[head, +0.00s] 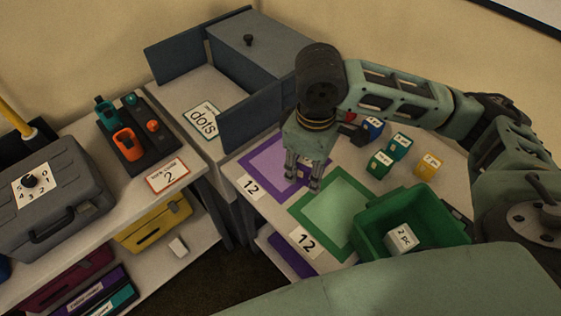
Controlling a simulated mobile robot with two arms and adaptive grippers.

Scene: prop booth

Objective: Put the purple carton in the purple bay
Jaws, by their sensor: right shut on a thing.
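My right gripper (303,178) reaches down from the upper right over the table. It is shut on a small purple carton (303,171), which shows only in part between the fingers. The purple bay (246,166) is a purple-framed rectangle with a pale inside on the table, with a "12" card at its near left corner. The gripper and carton are over the right part of this bay, close to the green frame. I cannot tell whether the carton touches the surface. My left gripper is not in view.
A green-framed bay (308,204) lies just right of the purple one. A green bin (378,222) holds a white carton (401,237). Blue, green and yellow cartons (427,165) stand behind. A grey box (261,52) with an open compartment stands at the back left.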

